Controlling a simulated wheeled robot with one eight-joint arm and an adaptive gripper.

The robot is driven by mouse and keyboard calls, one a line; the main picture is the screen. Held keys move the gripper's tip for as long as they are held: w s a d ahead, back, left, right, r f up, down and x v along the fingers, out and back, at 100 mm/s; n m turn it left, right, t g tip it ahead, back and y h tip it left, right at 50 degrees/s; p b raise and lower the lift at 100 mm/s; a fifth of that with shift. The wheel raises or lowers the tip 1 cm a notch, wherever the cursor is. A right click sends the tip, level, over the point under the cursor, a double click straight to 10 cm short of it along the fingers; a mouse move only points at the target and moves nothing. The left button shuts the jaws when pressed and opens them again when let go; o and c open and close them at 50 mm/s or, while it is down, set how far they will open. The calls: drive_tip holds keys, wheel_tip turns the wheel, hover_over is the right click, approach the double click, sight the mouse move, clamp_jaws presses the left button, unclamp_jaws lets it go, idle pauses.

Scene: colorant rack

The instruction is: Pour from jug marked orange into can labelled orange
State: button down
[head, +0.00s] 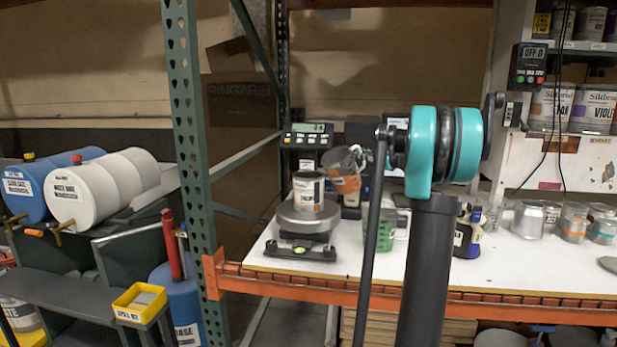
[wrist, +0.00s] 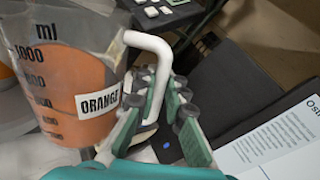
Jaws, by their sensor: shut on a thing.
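A clear jug (wrist: 70,75) with an ORANGE label and millilitre marks holds orange liquid in the wrist view. My gripper (wrist: 166,92) is shut on its white handle. In the head view the jug (head: 346,172) is raised above the bench, looks somewhat tilted, and is just right of and above a small can (head: 308,192). The can stands upright on the scale (head: 307,218); it has a pale label with an orange band, its word too small to read surely. No stream of liquid shows between them.
A green-tinted jug (head: 386,230) stands on the white bench (head: 480,262) behind my arm. A spray bottle (head: 468,232) and several cans (head: 573,222) are further right. A green rack post (head: 190,130) rises left of the scale.

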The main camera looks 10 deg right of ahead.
drive_tip(key=a+r, duration=0.1)
drive_tip(key=r+n, duration=0.1)
drive_tip(key=r, duration=0.1)
drive_tip(key=s+a+r+n, duration=0.1)
drive_tip(key=r, duration=0.1)
drive_tip(key=shift+a, duration=0.3)
drive_tip(key=shift+s+a+r+n+h, duration=0.2)
drive_tip(key=shift+a+n, duration=0.1)
drive_tip(key=shift+n, duration=0.1)
drive_tip(key=shift+s+a+r+n+h, duration=0.1)
drive_tip(key=shift+a+r+n, duration=0.1)
drive_tip(key=shift+a+n, duration=0.15)
drive_tip(key=shift+s+a+r+n+g+p, duration=0.15)
drive_tip(key=shift+a+r+n+p, duration=0.1)
drive_tip(key=shift+r+n, duration=0.2)
drive_tip(key=shift+a+r+n+g+p, duration=0.1)
drive_tip(key=shift+a+r+n+g, duration=0.15)
drive_tip(key=shift+r, duration=0.2)
idle(1.6)
drive_tip(key=shift+s+a+r+n+p, duration=0.1)
drive_tip(key=shift+a+r+n+p, duration=0.25)
drive_tip(key=shift+r+n+p, duration=0.25)
idle(3.3)
